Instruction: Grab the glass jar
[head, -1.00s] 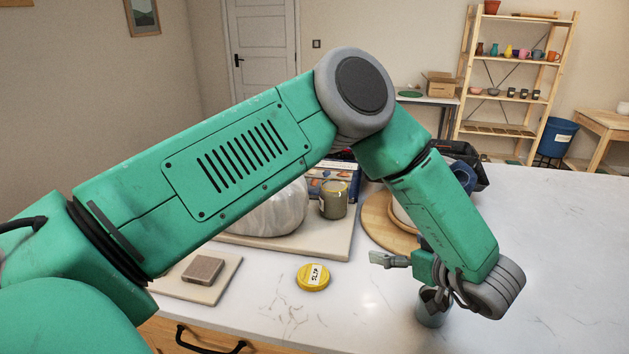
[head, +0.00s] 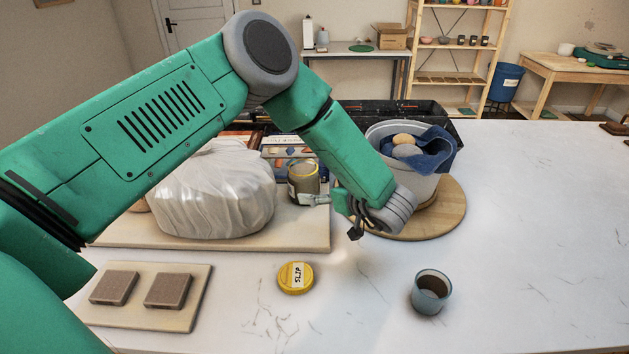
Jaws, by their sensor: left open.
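An open glass jar (head: 303,178) with a yellowish body and dark contents stands upright on the pale board, right of the plastic-wrapped lump. A yellow lid marked SLIP (head: 295,278) lies flat on the counter in front. My right gripper is not in view.
A plastic-wrapped lump (head: 215,190) sits on the board (head: 240,242). A bucket with sponges and a blue cloth (head: 437,148) stands on a round wooden disc (head: 450,210), close behind my wrist. A bluish cup (head: 431,292) stands at front right.

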